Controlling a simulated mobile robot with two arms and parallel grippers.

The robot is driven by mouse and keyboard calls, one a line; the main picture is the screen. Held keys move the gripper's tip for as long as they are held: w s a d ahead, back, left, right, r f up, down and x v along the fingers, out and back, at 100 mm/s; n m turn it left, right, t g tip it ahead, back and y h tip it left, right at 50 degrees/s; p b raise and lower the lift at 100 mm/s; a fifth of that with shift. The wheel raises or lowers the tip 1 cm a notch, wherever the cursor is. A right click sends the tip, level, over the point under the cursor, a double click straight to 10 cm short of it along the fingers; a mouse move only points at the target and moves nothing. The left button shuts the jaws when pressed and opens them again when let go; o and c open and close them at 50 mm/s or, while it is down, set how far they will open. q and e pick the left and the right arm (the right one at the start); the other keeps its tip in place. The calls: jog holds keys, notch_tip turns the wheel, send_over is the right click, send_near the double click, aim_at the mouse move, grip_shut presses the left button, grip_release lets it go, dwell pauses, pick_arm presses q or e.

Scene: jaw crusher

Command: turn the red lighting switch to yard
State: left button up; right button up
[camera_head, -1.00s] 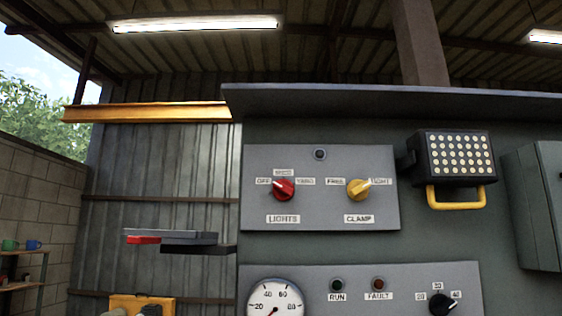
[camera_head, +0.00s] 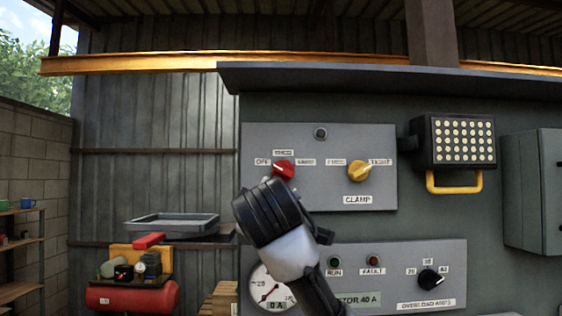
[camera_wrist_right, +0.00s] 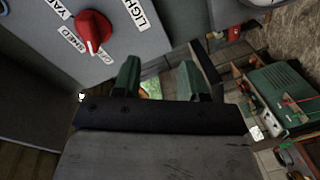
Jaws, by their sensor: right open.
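The red lighting switch (camera_head: 284,170) is a round knob on the upper grey panel, with OFF, SHED and YARD labels around it. Its white pointer is on the upper left, toward OFF. The knob also shows at the upper left of the right wrist view (camera_wrist_right: 93,31), with its pointer by the OFF and SHED labels. My right gripper (camera_wrist_right: 160,75) is open, its two green fingers apart and empty; the knob lies outside them. In the head view my right wrist is just below the knob, covers the LIGHTS label and hides the fingers. My left gripper is not in view.
A yellow clamp knob (camera_head: 359,171) sits right of the red switch, pointing toward TIGHT. A lamp with a yellow handle (camera_head: 454,182) juts out further right. Below is a panel with a gauge (camera_head: 268,291) and an overload dial (camera_head: 430,278). A grey tray (camera_head: 171,223) is at left.

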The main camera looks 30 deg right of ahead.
jog(key=h, duration=0.1)
send_near(282, 170)
jog(key=shift+m+h, duration=0.3)
jog(key=shift+m, duration=0.2)
jog(key=p+x, duration=0.6)
jog(key=x, duration=0.3)
jog(key=shift+w+d, duration=0.15)
jog(key=shift+w, duration=0.25)
jog(key=shift+w+d+f, duration=0.15)
jog(key=shift+w, duration=0.3)
grip_shut()
